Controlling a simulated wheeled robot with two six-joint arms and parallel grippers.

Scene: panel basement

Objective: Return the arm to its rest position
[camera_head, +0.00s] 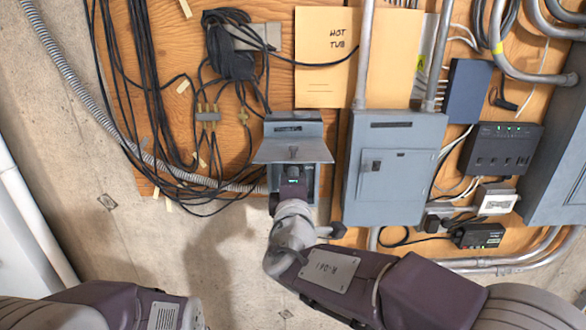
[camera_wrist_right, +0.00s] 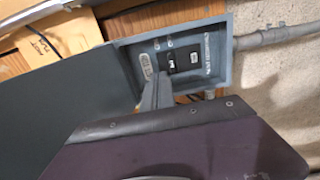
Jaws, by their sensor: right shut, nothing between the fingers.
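My right arm (camera_head: 335,275) reaches up from the lower right to a small grey box (camera_head: 312,187) on the wooden board. The box's lid (camera_head: 292,150) is raised and sticks out toward me. My right gripper (camera_head: 291,178) is shut and empty, just below the lid and in front of the box's opening. In the right wrist view, the shut fingers (camera_wrist_right: 156,93) point at the box's inner face, close to its black switches (camera_wrist_right: 183,60). I cannot tell whether they touch. My left arm shows at the bottom left, with its gripper out of view.
A larger grey panel box (camera_head: 396,168) with conduits stands to the right. Black cables (camera_head: 160,90) hang on the left. A yellow folder (camera_head: 325,55) is above. A black device (camera_head: 502,148) sits farther right. Bare concrete wall (camera_head: 150,255) lies open at the lower left.

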